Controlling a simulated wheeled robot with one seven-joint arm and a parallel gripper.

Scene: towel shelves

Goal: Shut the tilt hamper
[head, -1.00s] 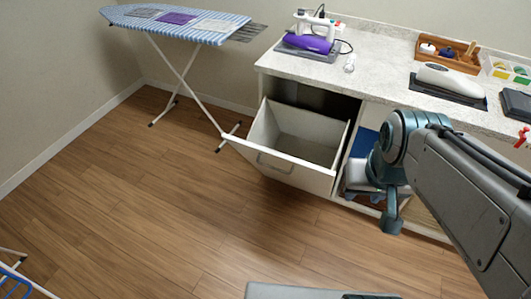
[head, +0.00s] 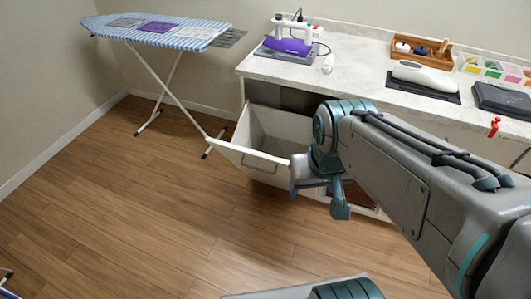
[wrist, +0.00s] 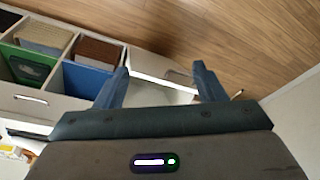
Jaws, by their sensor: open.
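The white tilt hamper (head: 236,156) is tilted out of the counter front at its left end, its top open and its pale inside showing. A bar handle (head: 263,163) sits on its front face. My gripper (head: 318,198) is in front of the hamper's right side and hides part of it. In the wrist view my gripper (wrist: 160,82) has its two blue-grey fingers apart with nothing held. A white edge and a pale surface, seemingly the hamper, show between and beyond the fingers. I cannot tell whether a finger touches it.
An ironing board (head: 165,30) stands at the left. Cubbies with towels (wrist: 95,52) are beside the hamper. The wood floor (head: 130,215) in front is clear.

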